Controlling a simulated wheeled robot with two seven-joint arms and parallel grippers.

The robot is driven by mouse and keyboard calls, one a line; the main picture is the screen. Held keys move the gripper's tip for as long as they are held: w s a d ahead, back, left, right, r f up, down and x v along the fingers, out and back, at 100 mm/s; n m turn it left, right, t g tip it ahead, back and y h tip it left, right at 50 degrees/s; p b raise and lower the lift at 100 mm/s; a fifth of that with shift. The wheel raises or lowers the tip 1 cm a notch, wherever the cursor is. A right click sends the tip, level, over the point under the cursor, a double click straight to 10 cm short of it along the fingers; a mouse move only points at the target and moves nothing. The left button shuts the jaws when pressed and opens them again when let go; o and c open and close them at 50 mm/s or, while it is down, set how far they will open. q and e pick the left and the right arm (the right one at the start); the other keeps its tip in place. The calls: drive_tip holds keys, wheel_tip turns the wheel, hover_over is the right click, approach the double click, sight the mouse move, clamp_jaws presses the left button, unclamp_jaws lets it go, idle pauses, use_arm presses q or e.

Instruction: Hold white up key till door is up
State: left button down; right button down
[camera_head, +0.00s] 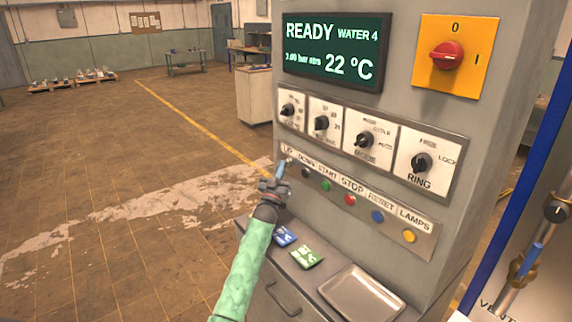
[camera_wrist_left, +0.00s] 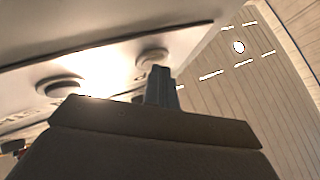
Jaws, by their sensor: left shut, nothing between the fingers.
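The key row (camera_head: 365,211) is a metal strip on the grey cabinet, with labels from UP at the left to LAMPS at the right. My left gripper (camera_head: 281,167) is shut and empty, with its fingertips at the UP end of the strip. The white up key is hidden behind or beside the fingertips, and I cannot tell whether they touch it. In the left wrist view the dark closed fingers (camera_wrist_left: 161,88) point up towards a pale panel with round parts on it. I cannot make out the door. My right gripper is not in view.
The black DOWN key (camera_head: 305,173) is close to the right of my left gripper. Rotary switches (camera_head: 364,141) and a display (camera_head: 337,52) reading READY are above. A metal tray (camera_head: 361,293) and small blue and green packets lie on the ledge below.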

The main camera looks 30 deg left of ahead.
use_arm(q)
drive_tip(key=shift+s, duration=0.1)
drive_tip(key=shift+s+a, duration=0.3)
drive_tip(key=shift+s, duration=0.35)
drive_tip(key=s, duration=0.1)
drive_tip(key=s+a, duration=0.1)
drive_tip(key=s, duration=0.1)
drive_tip(key=s+a+p, duration=0.1)
drive_tip(key=shift+s, duration=0.3)
idle(0.6)
